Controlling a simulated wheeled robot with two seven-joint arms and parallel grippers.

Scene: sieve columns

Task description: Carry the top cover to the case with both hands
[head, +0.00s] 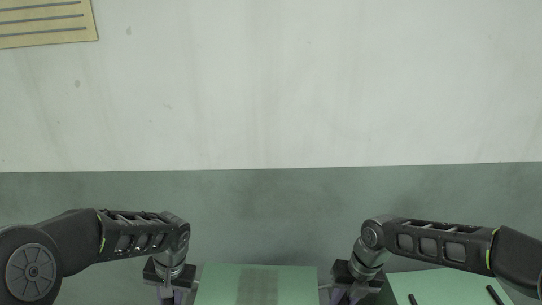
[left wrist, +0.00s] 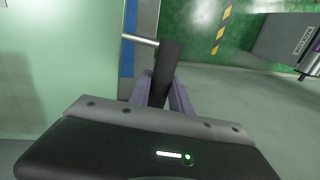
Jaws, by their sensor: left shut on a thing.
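The top cover (head: 217,285), a pale green panel with a darker grid-like strip down its middle, shows at the bottom of the head view between my grippers. Its lower part is cut off by the frame. My left gripper (head: 172,294) is at its left side. In the left wrist view, the left gripper's purple fingers (left wrist: 162,92) are shut on a black grip (left wrist: 171,62) joined to a metal rod (left wrist: 140,40) beside a pale green panel. My right gripper (head: 346,294) is at the cover's right side by a short rod; its fingertips are unclear. I cannot identify the case.
A green surface (head: 450,283) with two short black bars lies at the lower right, under my right arm. A beige slotted panel (head: 45,22) is on the pale wall at the upper left. A grey box-like thing (left wrist: 283,42) stands in the left wrist view's background.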

